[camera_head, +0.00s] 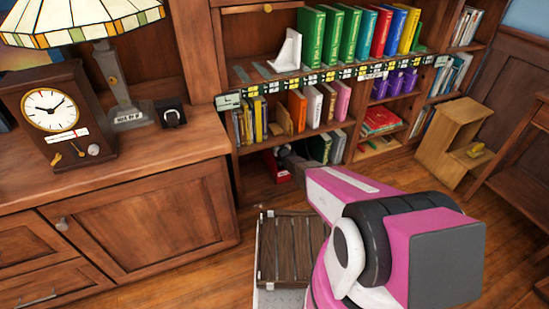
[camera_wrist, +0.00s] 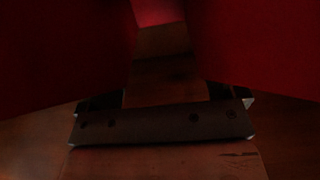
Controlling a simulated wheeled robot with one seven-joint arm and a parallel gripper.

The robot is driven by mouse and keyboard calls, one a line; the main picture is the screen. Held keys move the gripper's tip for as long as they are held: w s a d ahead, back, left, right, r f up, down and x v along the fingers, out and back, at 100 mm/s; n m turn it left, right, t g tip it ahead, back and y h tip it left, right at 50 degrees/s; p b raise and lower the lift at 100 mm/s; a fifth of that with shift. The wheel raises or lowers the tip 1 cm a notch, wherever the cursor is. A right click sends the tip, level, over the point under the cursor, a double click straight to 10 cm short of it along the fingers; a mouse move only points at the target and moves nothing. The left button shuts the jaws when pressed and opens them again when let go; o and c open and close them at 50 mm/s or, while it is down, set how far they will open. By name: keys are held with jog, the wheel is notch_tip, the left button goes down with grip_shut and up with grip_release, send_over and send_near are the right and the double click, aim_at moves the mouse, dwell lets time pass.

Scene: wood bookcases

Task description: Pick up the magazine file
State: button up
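A red file-like box (camera_head: 278,168), likely the magazine file, sits at the bottom of the bookcase in the head view, partly hidden by my arm and the shelf above. My gripper reaches into this low compartment; its fingers cannot be made out in the head view. In the dark wrist view, my gripper (camera_wrist: 165,100) shows as a dark bar with finger bases set wide apart, so it looks open. Large red surfaces, left (camera_wrist: 60,55) and right (camera_wrist: 260,50), fill the view and hide the fingertips. Contact with the red surfaces cannot be told.
Shelves above hold colored books (camera_head: 350,35) and a white bookend-like piece (camera_head: 287,50). Green books (camera_head: 322,148) stand right of the red box. A wooden cabinet (camera_head: 145,210) closes off the left.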

jog(key=shift+c, duration=1.2)
